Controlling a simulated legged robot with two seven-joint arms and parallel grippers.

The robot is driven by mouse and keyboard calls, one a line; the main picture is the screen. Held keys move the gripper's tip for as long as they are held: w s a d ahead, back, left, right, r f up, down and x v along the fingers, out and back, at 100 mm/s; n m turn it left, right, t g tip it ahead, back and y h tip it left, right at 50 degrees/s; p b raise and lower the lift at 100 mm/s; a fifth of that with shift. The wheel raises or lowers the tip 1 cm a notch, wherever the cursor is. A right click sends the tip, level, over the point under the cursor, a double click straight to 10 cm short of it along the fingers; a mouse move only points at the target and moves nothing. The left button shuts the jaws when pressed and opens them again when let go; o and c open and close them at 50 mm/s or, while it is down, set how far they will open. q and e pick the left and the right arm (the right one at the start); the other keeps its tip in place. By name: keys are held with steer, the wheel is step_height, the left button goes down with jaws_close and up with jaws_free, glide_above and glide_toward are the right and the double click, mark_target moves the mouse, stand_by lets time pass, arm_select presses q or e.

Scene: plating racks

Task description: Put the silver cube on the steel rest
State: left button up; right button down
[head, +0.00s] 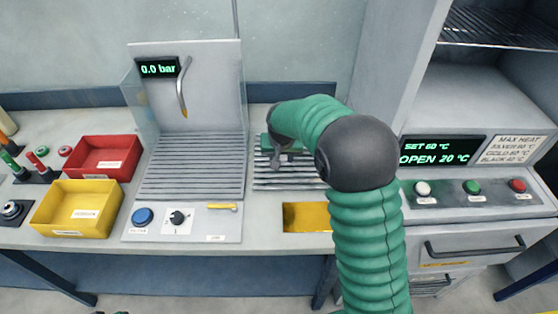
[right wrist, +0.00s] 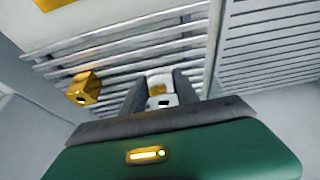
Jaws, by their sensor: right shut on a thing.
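My right gripper (head: 277,162) is over the slatted steel rest (head: 262,183), to the right of the larger slatted panel. In the right wrist view my right gripper (right wrist: 160,92) is shut on a small pale cube with a dark mark, the silver cube (right wrist: 162,101). The slats of the rest (right wrist: 120,45) lie below it; I cannot tell whether the cube touches them. In the head view my gripper and arm hide the cube. My left gripper is not in view.
A gold cube (right wrist: 84,88) sits on the slats beside my gripper. A gold plate (head: 307,217) is in front of the rest. The larger slatted panel (head: 192,167) is to the left, with red (head: 103,156) and yellow (head: 77,209) trays beyond. An oven-like unit (head: 470,150) stands right.

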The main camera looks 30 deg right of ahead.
mark_target(281, 159)
steer(key=shift+w+d, duration=0.2)
steer(key=shift+w, duration=0.2)
steer(key=f, duration=0.3)
steer(key=shift+w+d+f, duration=0.1)
steer(key=shift+d+f, duration=0.25)
steer(key=shift+f, duration=0.05)
steer(key=shift+a, duration=0.25)
steer(key=c, duration=1.1)
jaws_free()
steer(key=shift+a, duration=0.1)
steer(key=shift+o, duration=0.9)
steer(key=shift+d, duration=0.2)
